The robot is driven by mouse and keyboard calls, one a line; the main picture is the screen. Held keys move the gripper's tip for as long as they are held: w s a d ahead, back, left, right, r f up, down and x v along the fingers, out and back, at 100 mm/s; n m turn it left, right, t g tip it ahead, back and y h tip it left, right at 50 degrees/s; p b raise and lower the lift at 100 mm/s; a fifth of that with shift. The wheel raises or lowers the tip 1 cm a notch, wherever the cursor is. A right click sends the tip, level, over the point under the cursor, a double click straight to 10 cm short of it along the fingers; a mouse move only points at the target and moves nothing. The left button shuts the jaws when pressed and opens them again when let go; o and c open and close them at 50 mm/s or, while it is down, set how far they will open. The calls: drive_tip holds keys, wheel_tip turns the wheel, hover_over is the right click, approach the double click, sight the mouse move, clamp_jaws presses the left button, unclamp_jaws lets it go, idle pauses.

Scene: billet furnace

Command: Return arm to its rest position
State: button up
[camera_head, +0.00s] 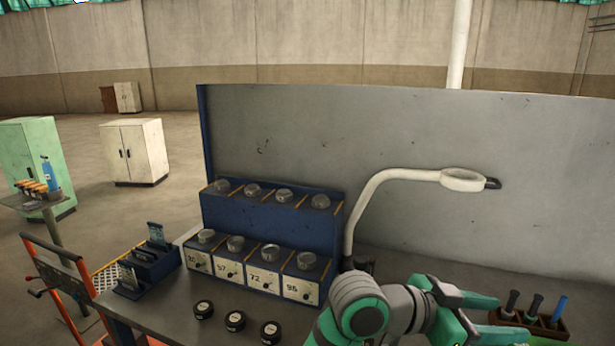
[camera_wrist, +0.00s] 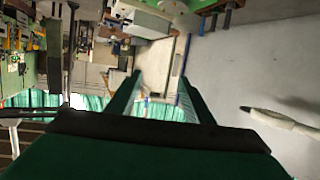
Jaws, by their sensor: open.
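My arm (camera_head: 365,308), grey and green, is bent low at the bottom right of the head view, in front of the workbench (camera_head: 165,312). Its green end parts reach right toward a tool tray, and the bottom edge cuts off some of the arm. In the wrist view my gripper (camera_wrist: 160,76) shows two dark green fingers spread apart with nothing between them. The wrist view looks out over the room, tilted, and no object is near the fingertips.
A blue rack (camera_head: 272,205) with numbered boxes and round jars stands on the bench. Several black pucks (camera_head: 235,321) lie before it. A white lamp (camera_head: 395,176) curves up behind my arm. A brown tray (camera_head: 530,322) holds handled tools at right. A grey panel (camera_head: 400,125) closes the back.

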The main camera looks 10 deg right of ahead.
drive_tip(key=w+a+f+n+t+h, duration=0.3)
drive_tip(key=w+a+f+n+t, duration=0.3)
drive_tip(key=w+f+n+t, duration=0.4)
drive_tip(key=s+a+f+n+t+y, duration=0.2)
drive_tip(key=a+f+n+t+y, duration=0.3)
drive_tip(key=f, duration=0.3)
drive_tip(key=s+a+f+n+t+y, duration=0.25)
drive_tip(key=a+f+n+y, duration=0.2)
drive_tip(key=a+f, duration=0.3)
drive_tip(key=s+a+f+n+y, duration=0.1)
drive_tip(key=s+a+f+y, duration=0.3)
drive_tip(key=s+a+f, duration=0.35)
drive_tip(key=s+a+f+n+y, duration=0.1)
drive_tip(key=s+a+f+y, duration=0.3)
drive_tip(key=s+a, duration=0.6)
drive_tip(key=s+a+r+m, duration=0.1)
drive_tip(key=s+a+m, duration=0.1)
drive_tip(key=s, duration=0.8)
drive_tip(key=shift+s+a+r+m, duration=0.2)
drive_tip(key=shift+a+r+m, duration=0.05)
drive_tip(key=shift+a+m, duration=0.1)
drive_tip(key=shift+g, duration=0.25)
